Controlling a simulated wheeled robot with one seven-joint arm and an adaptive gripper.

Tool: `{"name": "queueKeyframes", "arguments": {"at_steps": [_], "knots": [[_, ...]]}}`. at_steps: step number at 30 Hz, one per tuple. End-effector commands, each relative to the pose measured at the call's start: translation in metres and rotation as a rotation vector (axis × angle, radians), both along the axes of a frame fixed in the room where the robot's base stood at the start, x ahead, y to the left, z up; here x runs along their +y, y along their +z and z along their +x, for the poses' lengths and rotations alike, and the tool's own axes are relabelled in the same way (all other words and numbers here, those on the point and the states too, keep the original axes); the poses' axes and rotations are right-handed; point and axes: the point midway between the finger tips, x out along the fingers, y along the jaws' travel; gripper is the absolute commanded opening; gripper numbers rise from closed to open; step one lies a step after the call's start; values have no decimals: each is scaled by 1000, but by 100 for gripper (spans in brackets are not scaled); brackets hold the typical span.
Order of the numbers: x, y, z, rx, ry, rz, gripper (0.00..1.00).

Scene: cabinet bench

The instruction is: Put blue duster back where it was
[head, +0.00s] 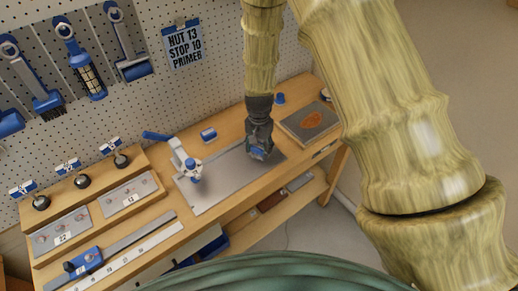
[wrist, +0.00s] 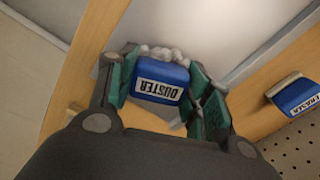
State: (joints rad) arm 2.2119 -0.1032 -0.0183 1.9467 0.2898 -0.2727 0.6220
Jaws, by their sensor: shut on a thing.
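The blue duster (wrist: 162,80), labelled DUSTER with pale bristles at one end, is between the two fingers of my gripper (wrist: 165,95) in the wrist view. My gripper is shut on it. In the head view my gripper (head: 258,150) points down over the right part of the grey mat (head: 222,193), and a bit of the blue duster (head: 258,153) shows at its tips. I cannot tell whether the duster touches the mat.
A blue eraser (wrist: 297,95) lies on the wooden bench beside the mat; it also shows in the head view (head: 208,135). A blue-and-grey clamp-like tool (head: 187,162) stands at the mat's left. A board with a brown patch (head: 310,122) lies to the right. Tools hang on the pegboard (head: 215,75).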

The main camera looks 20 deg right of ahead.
Motion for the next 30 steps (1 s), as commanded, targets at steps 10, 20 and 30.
{"name": "queueKeyframes", "arguments": {"at_steps": [10,20,30], "knots": [[0,-19,-1,1,0,1,23],[0,-21,-2,2,0,1,73],[0,-19,-1,0,0,0,73]]}}
